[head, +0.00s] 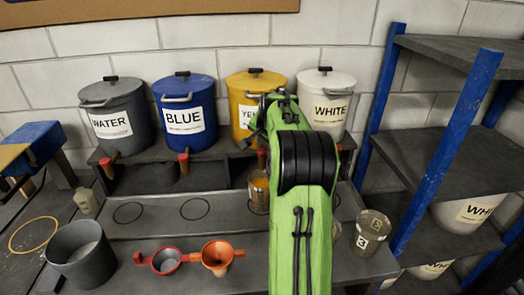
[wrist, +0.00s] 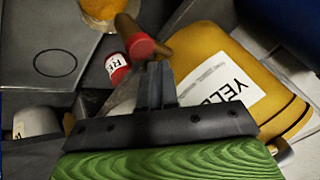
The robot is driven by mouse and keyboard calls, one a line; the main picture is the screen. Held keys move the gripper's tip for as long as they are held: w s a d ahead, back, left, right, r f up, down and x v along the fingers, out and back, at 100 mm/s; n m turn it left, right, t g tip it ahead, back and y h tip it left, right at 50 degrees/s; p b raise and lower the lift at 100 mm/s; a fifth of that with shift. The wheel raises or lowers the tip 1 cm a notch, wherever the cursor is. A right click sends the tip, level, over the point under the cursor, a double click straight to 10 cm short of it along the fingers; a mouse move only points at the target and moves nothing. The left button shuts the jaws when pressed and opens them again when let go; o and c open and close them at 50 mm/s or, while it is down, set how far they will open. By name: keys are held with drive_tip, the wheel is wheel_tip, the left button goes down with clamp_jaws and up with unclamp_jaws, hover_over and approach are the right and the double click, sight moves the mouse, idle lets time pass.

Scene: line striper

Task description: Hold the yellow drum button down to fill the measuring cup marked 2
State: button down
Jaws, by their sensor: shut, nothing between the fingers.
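The yellow drum (head: 244,92) stands third in the row on the back shelf, partly behind my arm. It fills the right of the wrist view (wrist: 197,58). Its red-ended tap button (wrist: 141,46) is just beyond my fingertips; I cannot tell whether they touch. My gripper (wrist: 160,70) is shut and empty; in the head view my arm hides it. A clear measuring cup (head: 258,192) stands below the yellow drum, with orange-yellow liquid in it. It also shows at the top of the wrist view (wrist: 99,8). Its number cannot be read.
Grey WATER (head: 112,100), BLUE (head: 184,88) and WHITE (head: 329,82) drums share the shelf. A cup marked 3 (head: 372,236) stands at right, near the blue-posted rack (head: 455,140). A dark bucket (head: 82,255), red cup (head: 165,262) and orange funnel (head: 217,255) stand in front.

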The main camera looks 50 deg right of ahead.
sight(263, 152)
wheel_tip(263, 152, up, 5)
drive_tip(key=p, duration=0.4)
drive_tip(key=shift+f, duration=0.15)
idle(0.9)
